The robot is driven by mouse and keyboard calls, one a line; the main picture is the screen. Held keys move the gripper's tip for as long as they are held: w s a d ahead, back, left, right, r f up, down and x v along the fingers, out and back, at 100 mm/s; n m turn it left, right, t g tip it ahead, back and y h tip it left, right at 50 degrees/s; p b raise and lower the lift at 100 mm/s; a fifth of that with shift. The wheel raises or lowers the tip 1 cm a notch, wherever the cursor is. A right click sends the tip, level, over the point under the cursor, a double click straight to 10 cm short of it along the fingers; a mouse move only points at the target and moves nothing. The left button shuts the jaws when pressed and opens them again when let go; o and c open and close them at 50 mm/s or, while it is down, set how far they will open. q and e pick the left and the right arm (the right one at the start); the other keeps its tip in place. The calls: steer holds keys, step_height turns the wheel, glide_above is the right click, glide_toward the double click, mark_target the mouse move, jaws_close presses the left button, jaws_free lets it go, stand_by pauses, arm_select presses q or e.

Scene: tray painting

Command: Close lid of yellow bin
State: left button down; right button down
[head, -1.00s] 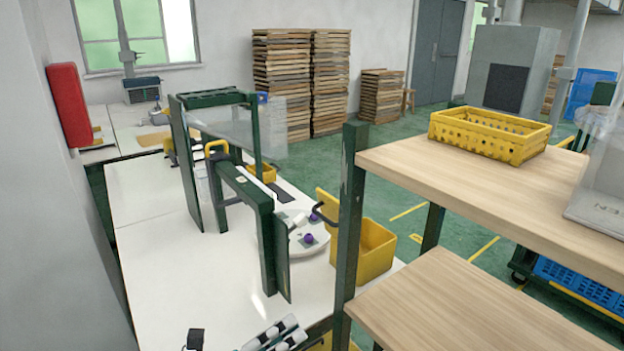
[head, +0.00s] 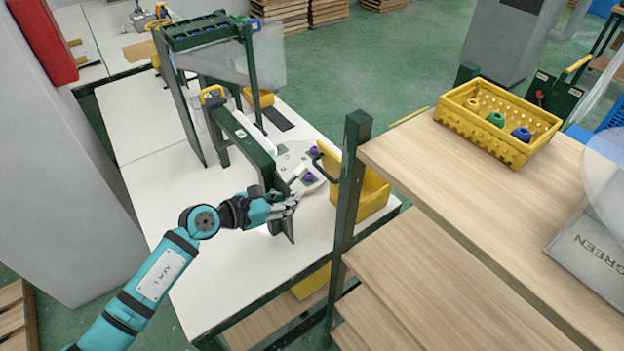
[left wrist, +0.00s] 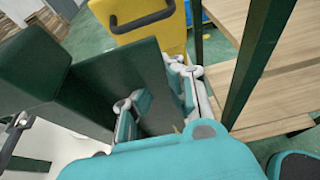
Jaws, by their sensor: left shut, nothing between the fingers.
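The yellow bin (head: 375,190) stands at the right end of the white table in the head view, partly hidden by a dark green post. Its yellow lid (head: 327,158) is raised at the bin's left side, with a black handle on it. The lid (left wrist: 168,35) and its handle (left wrist: 142,19) also show at the top of the left wrist view. My left gripper (head: 292,200) is shut and empty, left of the bin beside a dark green frame. In the left wrist view, the gripper (left wrist: 160,92) appears below the lid and apart from it. My right gripper is out of view.
The dark green frame (head: 240,135) stands close to my left gripper. A round plate (head: 300,160) with purple pieces lies behind it. A wooden shelf (head: 430,185) with a yellow basket (head: 510,150) is on the right. The table's near left part is clear.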

arm_select(q)
steer(key=w+d+p, duration=0.2)
steer(key=w+d, duration=0.1)
steer(key=d, duration=0.2)
steer(key=shift+w+r, duration=0.25)
steer(key=shift+r, duration=0.2)
